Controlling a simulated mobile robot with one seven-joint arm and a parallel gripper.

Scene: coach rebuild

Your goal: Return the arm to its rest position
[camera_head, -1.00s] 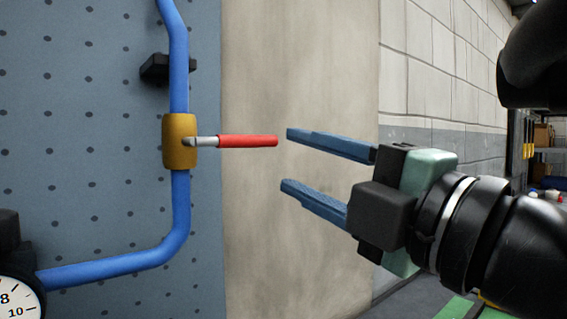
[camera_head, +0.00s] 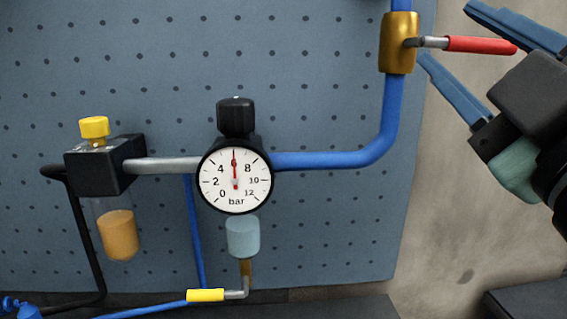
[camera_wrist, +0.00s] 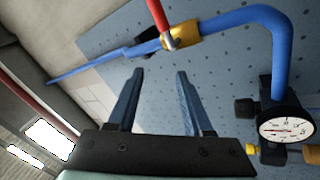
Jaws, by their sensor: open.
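My gripper (camera_head: 468,42) is at the upper right of the head view, its two blue fingers spread apart with nothing held between them. In the head view, the brass valve (camera_head: 398,43) with its red handle (camera_head: 480,45) is close to the fingers. The handle points right, and its tip overlaps the gripper in the picture; I cannot tell whether they touch. In the wrist view, the open fingers (camera_wrist: 158,82) point toward the pegboard, with the valve (camera_wrist: 181,34) and red handle (camera_wrist: 157,13) beyond them.
A blue pipe (camera_head: 391,115) runs from the valve to a round gauge (camera_head: 235,180) reading about 6 bar. A black block with a yellow cap (camera_head: 94,127) is at left on the pegboard (camera_head: 310,60). Bare wall (camera_head: 455,190) lies right of the pegboard.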

